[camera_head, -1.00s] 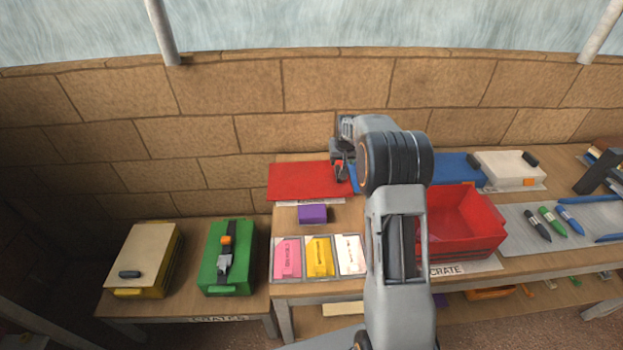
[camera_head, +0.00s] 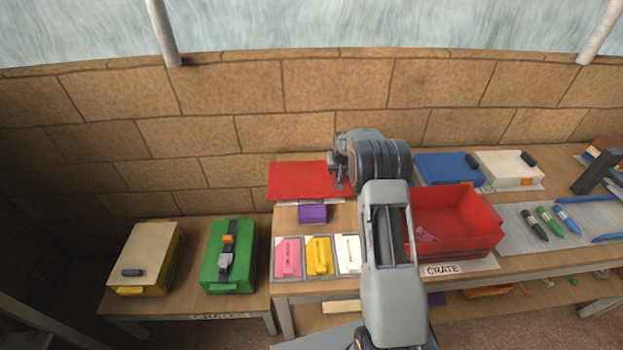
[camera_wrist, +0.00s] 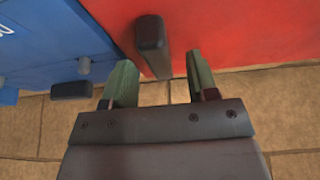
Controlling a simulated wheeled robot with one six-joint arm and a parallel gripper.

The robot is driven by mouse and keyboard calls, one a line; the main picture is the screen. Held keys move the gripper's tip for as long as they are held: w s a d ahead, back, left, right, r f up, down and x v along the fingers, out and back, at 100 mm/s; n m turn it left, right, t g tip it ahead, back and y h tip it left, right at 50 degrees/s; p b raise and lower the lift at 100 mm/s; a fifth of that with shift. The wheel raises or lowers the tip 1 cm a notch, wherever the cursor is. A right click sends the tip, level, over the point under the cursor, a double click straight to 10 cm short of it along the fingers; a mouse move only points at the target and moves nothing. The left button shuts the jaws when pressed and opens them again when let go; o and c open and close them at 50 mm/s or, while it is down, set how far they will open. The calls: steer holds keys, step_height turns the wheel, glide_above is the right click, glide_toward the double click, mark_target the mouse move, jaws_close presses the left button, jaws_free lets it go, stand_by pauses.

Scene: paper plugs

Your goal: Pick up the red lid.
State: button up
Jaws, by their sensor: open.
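The red lid (camera_head: 296,182) lies flat at the back left of the main table. In the wrist view the red lid (camera_wrist: 235,35) fills the upper right, with a dark bar handle (camera_wrist: 152,46) at its left edge. My gripper (camera_head: 339,183) is over the lid's right end. In the wrist view my gripper (camera_wrist: 162,82) is open and empty. Its two greenish fingers lie to either side of the handle's line, the handle showing just beyond the gap. I cannot tell how high the fingertips are above the lid.
A blue lid (camera_wrist: 50,40) lies close left in the wrist view. The open red crate (camera_head: 470,245) stands right of my arm, with something pinkish inside. A purple block (camera_head: 312,214) and pink, yellow and white pieces sit in front. Green (camera_head: 210,272) and yellow boxes stand left.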

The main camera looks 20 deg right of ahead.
steer(key=shift+c, duration=0.3)
jaws_close()
steer(key=shift+r, duration=0.15)
